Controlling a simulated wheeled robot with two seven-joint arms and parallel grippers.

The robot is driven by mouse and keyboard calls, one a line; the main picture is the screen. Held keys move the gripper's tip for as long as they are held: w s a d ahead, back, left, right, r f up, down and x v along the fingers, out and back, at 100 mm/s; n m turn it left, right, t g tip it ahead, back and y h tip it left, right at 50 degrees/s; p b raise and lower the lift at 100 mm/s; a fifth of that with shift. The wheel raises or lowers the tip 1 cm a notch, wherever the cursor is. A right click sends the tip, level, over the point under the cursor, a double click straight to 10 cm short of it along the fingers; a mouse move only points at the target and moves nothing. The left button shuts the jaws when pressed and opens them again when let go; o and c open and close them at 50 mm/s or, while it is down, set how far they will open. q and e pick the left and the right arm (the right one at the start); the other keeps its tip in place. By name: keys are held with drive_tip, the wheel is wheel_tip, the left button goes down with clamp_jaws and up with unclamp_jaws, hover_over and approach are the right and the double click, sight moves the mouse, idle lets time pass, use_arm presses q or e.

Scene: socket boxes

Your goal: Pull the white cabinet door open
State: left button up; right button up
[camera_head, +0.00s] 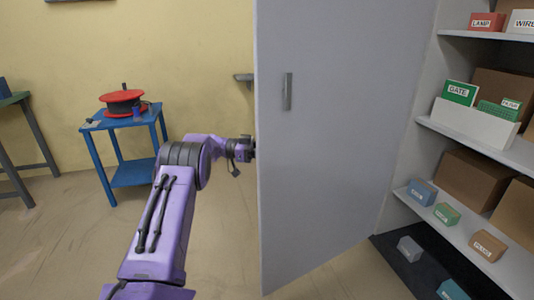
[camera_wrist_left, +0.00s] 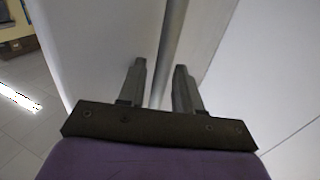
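The white cabinet door (camera_head: 335,140) stands swung open to the left of the cabinet's shelves in the head view. A grey vertical handle (camera_head: 287,91) is on its visible face. My left gripper (camera_head: 252,149) is at the door's left edge, below handle height; its fingertips are hard to make out there. In the left wrist view the left gripper (camera_wrist_left: 160,68) has its two fingers apart. Pale panels (camera_wrist_left: 105,45) fill the space in front, with a grey vertical strip (camera_wrist_left: 171,42) beyond the fingers. I cannot tell whether they touch it. My right gripper is out of view.
Open cabinet shelves (camera_head: 480,140) at the right hold labelled boxes, including a green GATE box (camera_head: 459,93). A blue table (camera_head: 135,172) with a red reel (camera_head: 123,100) stands against the wall at the left. Bare floor (camera_head: 70,240) lies left of my arm.

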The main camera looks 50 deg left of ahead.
use_arm(q)
drive_tip(key=shift+s+a+f, duration=0.1)
drive_tip(key=shift+s+a, duration=0.15)
drive_tip(key=shift+s, duration=0.05)
drive_tip(key=v, duration=1)
drive_tip(key=shift+b, duration=0.4)
